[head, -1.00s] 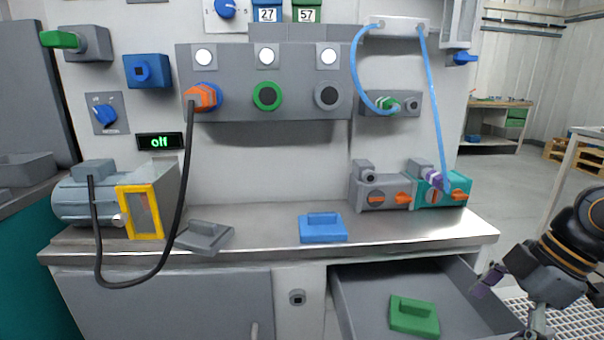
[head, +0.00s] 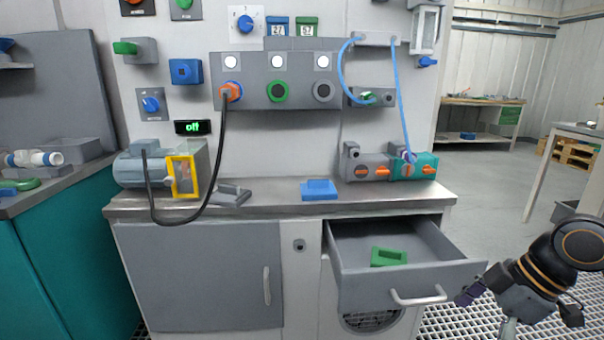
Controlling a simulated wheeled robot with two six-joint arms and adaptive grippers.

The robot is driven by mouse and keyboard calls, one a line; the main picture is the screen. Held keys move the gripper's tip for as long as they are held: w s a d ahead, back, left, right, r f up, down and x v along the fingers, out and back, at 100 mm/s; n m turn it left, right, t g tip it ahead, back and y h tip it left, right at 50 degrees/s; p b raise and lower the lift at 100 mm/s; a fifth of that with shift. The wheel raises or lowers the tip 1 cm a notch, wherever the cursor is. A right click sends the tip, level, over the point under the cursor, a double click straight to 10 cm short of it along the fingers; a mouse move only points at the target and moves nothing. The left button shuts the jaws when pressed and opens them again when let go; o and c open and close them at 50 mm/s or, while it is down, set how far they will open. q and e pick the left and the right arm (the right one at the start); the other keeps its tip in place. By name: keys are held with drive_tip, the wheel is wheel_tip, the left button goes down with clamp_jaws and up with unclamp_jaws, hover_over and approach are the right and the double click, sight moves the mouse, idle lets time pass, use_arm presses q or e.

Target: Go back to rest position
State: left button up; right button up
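My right gripper (head: 492,308) is at the lower right of the head view, in front of the workbench and to the right of the open drawer's handle. Its fingers point left and down and appear spread apart, with nothing between them. It looks clear of the drawer. My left gripper is not in view.
The drawer (head: 440,268) is pulled out and holds a green block (head: 388,257). A blue block (head: 319,190) and a grey block (head: 231,195) lie on the bench top (head: 420,192). A black cable (head: 222,150) hangs over its front. Grated floor (head: 445,325) lies right.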

drive_tip(key=a+f+m+t, duration=0.3)
drive_tip(key=a+f+m, duration=0.2)
drive_tip(key=f, duration=0.8)
drive_tip(key=a+f+m+t, duration=0.3)
drive_tip(key=a+f+m, duration=0.15)
drive_tip(key=f, duration=0.85)
drive_tip(key=s+d+f+m+g+h+p, duration=0.45)
drive_tip(key=s+f+p, duration=0.65)
drive_tip(key=p, duration=0.9)
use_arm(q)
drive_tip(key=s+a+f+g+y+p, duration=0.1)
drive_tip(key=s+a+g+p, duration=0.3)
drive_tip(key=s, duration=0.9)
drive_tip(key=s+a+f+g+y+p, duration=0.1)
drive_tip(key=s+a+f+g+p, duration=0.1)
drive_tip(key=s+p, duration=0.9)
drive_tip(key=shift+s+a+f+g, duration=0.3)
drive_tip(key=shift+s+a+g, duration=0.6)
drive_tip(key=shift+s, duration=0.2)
use_arm(e)
drive_tip(key=s+d+r+g, duration=0.1)
drive_tip(key=s+d, duration=0.1)
drive_tip(key=s, duration=0.8)
drive_tip(key=s+d+r+g, duration=0.1)
drive_tip(key=s+d+r, duration=0.1)
drive_tip(key=s, duration=0.8)
drive_tip(key=shift+d+n+h, duration=0.3)
drive_tip(key=shift+d+h, duration=0.15)
